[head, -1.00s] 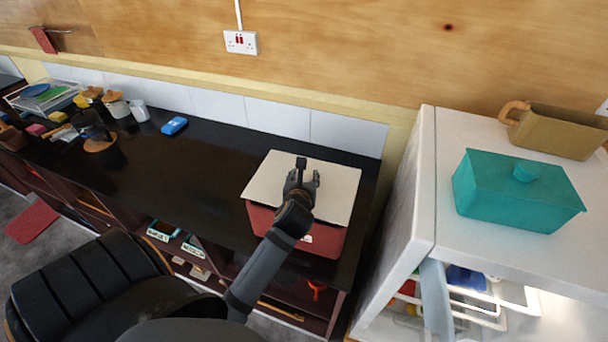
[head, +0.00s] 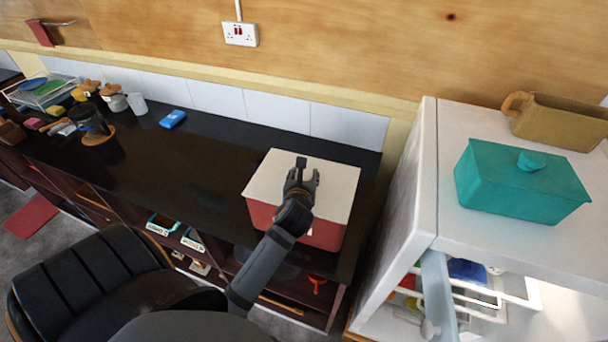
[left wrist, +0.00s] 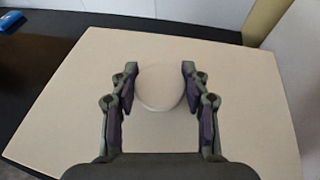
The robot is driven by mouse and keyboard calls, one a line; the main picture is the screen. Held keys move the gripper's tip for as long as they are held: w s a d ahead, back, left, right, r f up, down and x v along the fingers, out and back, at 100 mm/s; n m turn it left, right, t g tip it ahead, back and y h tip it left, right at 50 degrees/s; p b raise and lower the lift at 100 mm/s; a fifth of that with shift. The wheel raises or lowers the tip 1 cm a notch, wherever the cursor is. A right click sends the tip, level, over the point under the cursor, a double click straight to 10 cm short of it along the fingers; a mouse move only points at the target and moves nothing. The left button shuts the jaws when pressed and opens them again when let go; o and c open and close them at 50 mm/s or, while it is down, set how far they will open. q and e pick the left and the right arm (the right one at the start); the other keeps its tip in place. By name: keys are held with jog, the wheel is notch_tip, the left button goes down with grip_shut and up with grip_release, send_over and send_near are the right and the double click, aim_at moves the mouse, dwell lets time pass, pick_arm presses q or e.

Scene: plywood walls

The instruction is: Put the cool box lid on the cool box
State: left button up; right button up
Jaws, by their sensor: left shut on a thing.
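The cool box (head: 262,214) is a red box on the right end of the black counter. Its cream lid (head: 335,178) lies over the top of the box, looking flat and roughly lined up with it. The lid also fills most of the left wrist view (left wrist: 80,100). My left gripper (head: 302,176) is above the middle of the lid. In the left wrist view its fingers (left wrist: 160,80) are on both sides of the round cream knob (left wrist: 160,88), shut on it. The gripper and forearm hide part of the lid and the box front. My right gripper is not in view.
A white fridge (head: 425,180) stands close on the right, with a teal container (head: 520,185) and a brown planter (head: 560,122) on top. Its door side is open.

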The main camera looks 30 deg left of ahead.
pick_arm(q)
jog(key=shift+f, duration=0.15)
dwell(0.3)
jog(key=o, duration=1.5)
